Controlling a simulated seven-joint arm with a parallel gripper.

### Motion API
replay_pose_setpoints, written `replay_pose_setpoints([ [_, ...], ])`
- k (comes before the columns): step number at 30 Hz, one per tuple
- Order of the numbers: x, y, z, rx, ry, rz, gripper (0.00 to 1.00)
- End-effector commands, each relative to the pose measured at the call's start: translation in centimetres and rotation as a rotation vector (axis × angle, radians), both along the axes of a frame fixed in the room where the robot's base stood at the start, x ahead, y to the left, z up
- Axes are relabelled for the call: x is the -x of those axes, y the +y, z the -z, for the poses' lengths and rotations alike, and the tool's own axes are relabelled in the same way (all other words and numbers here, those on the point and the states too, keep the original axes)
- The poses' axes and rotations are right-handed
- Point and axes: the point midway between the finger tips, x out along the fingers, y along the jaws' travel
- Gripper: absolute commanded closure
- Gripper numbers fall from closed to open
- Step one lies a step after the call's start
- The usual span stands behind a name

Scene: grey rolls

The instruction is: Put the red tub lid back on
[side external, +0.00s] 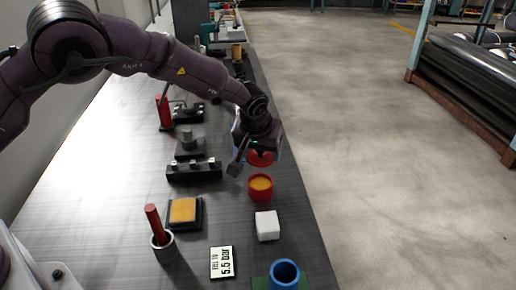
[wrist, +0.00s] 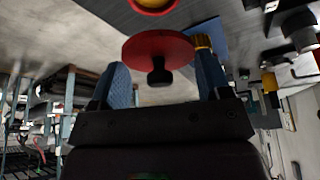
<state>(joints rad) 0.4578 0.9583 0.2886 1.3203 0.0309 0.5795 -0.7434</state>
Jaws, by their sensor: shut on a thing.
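The red tub (side external: 260,189) stands open on the bench with yellow-orange contents showing. Its rim and contents also show at the top edge of the wrist view (wrist: 153,4). The red lid (wrist: 158,47) is a round disc with a black knob, between the blue fingers of my gripper (wrist: 162,80). In the side view the lid (side external: 261,159) hangs under my gripper (side external: 256,150), apart from the tub and on its far side. My gripper is shut on the lid; the exact finger contact is hard to see.
A white block (side external: 267,226) and a blue cup (side external: 285,273) stand nearer than the tub. A black fixture (side external: 194,171), a yellow pad in a dark tray (side external: 184,211), a red-handled tool in a holder (side external: 158,235) and a label card (side external: 222,262) lie to the left.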

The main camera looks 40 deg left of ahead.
Motion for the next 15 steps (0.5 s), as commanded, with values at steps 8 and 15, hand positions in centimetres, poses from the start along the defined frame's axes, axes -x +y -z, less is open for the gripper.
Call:
replay_pose_setpoints([
  [8, 0.0, 0.0, 1.5, -0.001, 0.001, 0.001, 0.52],
  [15, 0.0, 0.0, 3.8, -0.002, 0.002, 0.0, 0.52],
])
